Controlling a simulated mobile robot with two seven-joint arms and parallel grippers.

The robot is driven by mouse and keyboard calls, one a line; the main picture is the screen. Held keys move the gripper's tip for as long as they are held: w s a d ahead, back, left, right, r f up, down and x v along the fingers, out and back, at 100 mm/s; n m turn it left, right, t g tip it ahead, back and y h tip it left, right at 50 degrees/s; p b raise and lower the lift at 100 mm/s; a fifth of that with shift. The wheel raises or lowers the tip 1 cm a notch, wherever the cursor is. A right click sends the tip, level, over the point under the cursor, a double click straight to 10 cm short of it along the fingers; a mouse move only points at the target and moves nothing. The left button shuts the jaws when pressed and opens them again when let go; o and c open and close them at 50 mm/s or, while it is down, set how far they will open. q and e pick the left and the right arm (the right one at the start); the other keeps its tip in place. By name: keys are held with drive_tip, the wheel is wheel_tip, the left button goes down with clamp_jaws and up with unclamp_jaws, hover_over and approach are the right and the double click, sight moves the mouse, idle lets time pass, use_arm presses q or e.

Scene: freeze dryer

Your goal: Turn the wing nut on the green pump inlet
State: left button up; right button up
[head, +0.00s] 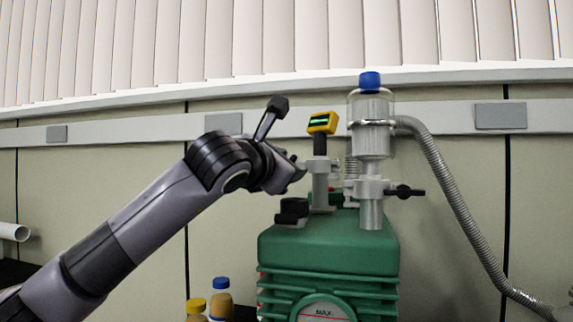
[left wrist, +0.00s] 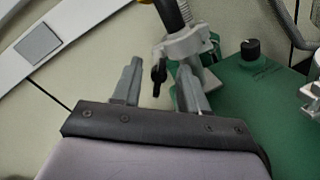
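The green pump (head: 330,250) stands at the right of centre, with a metal inlet pipe (head: 320,190) rising from its top. A pale clamp (left wrist: 185,45) sits around the inlet, and its black wing nut (left wrist: 158,76) hangs toward my left gripper in the left wrist view. My left gripper (left wrist: 158,84) is open, with one finger on each side of the wing nut and visible gaps. In the head view my left gripper (head: 300,172) is just left of the inlet clamp and hides its wing nut. My right gripper is not in view.
A yellow gauge (head: 322,123) tops the inlet. To its right stand a glass trap with a blue cap (head: 370,80), another black wing nut (head: 404,191) and a ribbed hose (head: 445,185). A black knob (left wrist: 250,48) is on the pump. Bottles (head: 221,300) stand at lower left.

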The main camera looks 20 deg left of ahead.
use_arm(q)
drive_tip(key=s+a+b, duration=0.1)
drive_tip(key=s, duration=0.6)
drive_tip(key=shift+a, duration=0.15)
idle(0.3)
